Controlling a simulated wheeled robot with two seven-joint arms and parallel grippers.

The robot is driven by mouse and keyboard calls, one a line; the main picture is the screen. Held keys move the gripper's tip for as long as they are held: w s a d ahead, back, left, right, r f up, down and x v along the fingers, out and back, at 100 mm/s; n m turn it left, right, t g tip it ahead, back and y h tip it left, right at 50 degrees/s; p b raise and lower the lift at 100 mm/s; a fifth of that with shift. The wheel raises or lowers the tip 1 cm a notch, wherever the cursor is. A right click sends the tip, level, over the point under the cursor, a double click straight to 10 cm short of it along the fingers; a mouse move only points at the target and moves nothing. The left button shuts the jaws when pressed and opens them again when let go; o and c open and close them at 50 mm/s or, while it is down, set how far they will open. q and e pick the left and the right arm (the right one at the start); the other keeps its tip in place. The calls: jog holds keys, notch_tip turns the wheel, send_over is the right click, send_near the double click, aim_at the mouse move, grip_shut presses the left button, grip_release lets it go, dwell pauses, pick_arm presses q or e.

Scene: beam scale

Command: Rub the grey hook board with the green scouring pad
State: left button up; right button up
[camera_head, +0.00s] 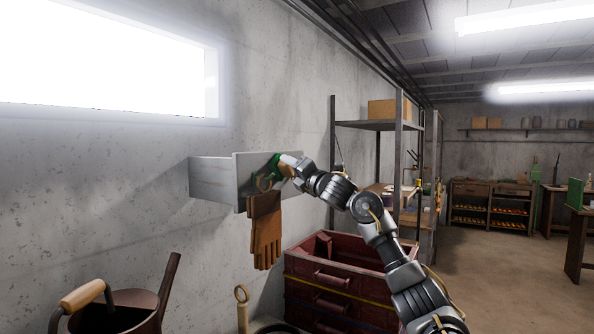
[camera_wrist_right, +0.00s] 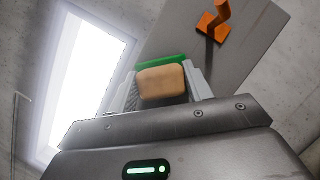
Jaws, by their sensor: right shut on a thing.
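The grey hook board (camera_head: 212,180) is mounted on the concrete wall, left of centre in the head view; in the wrist view its grey face (camera_wrist_right: 255,70) fills the upper right. My right gripper (camera_head: 285,168) is shut on the green scouring pad (camera_head: 274,163) at the board's right part. In the wrist view the fingers clasp a tan block (camera_wrist_right: 162,83) with the green pad (camera_wrist_right: 160,61) on its far side, facing the board. I cannot tell whether pad and board touch. An orange hook (camera_wrist_right: 213,22) sticks out of the board. My left gripper is out of view.
Brown gloves (camera_head: 265,228) hang below the board, close under my right gripper. A red toolbox (camera_head: 345,275) stands below right. A watering can (camera_head: 110,310) is at the lower left. A metal shelf rack (camera_head: 365,125) stands farther along the wall. The floor at right is open.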

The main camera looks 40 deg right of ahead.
jog(key=shift+s+a+f+b, duration=0.1)
jog(key=shift+a+b, duration=0.05)
jog(key=shift+a, duration=0.45)
jog(key=shift+s+a+f+b, duration=0.1)
jog(key=shift+a+b, duration=0.05)
jog(key=shift+a, duration=0.4)
jog(key=shift+s+a, duration=0.3)
jog(key=shift+a, duration=0.6)
jog(key=shift+s+d+b, duration=0.1)
jog(key=shift+s+b, duration=0.3)
jog(key=shift+s, duration=0.25)
send_near(275, 166)
jog(key=shift+w+d+r+b, duration=0.25)
jog(key=shift+d+r+b, duration=0.15)
jog(key=shift+d+r, duration=0.55)
jog(key=shift+s+d, duration=0.1)
jog(key=shift+d, duration=0.05)
